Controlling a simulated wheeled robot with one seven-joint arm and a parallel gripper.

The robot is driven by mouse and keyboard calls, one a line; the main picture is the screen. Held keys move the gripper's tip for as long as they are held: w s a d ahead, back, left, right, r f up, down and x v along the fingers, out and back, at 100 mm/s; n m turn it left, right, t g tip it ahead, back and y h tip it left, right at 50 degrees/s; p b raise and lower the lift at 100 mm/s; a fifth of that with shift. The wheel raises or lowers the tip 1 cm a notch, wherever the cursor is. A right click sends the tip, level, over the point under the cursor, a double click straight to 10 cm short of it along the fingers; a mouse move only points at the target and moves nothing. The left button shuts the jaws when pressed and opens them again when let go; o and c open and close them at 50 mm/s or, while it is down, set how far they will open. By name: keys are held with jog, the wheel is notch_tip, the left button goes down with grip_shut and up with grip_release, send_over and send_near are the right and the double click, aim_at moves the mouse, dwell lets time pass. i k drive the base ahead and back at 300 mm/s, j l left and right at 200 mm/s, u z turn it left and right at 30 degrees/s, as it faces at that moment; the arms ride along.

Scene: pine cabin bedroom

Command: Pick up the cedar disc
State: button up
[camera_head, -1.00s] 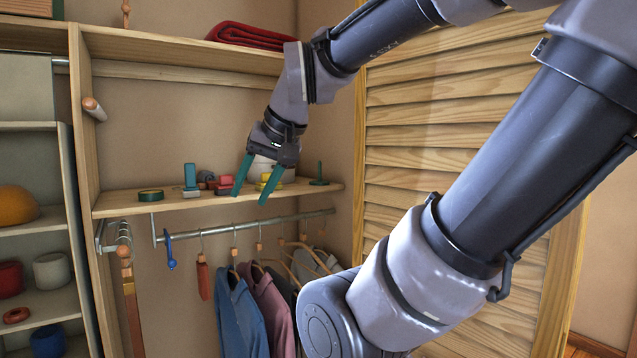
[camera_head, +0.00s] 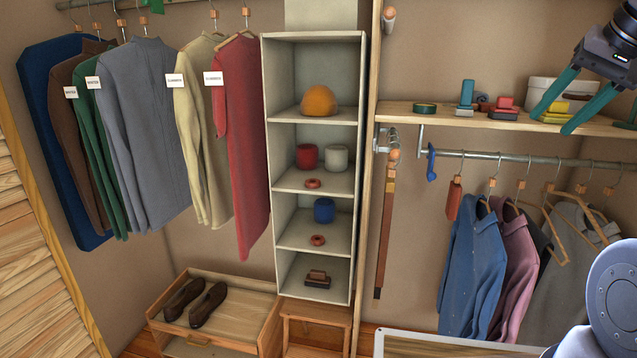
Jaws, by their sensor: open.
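Two small reddish-brown round pieces with a hollow centre lie in the hanging shelf unit (camera_head: 263,150).
Red cup (camera_head: 307,157), grey cup (camera_head: 337,158), blue cup (camera_head: 324,209), orange dome (camera_head: 319,100) and brush (camera_head: 317,278) occupy the unit. Clothes hang on both sides. A shoe drawer (camera_head: 245,295) juts out below. A wooden upright (camera_head: 367,200) separates the unit from the right shelf.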

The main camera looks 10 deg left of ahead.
aim_at(313, 184)
jog(key=j+z, duration=0.2)
jog(key=j, duration=0.5)
jog(key=j+z, duration=0.15)
jog(key=j, duration=0.5)
jog(key=k+j+z, duration=0.2)
jog(key=j, duration=0.45)
jog(key=i, duration=0.1)
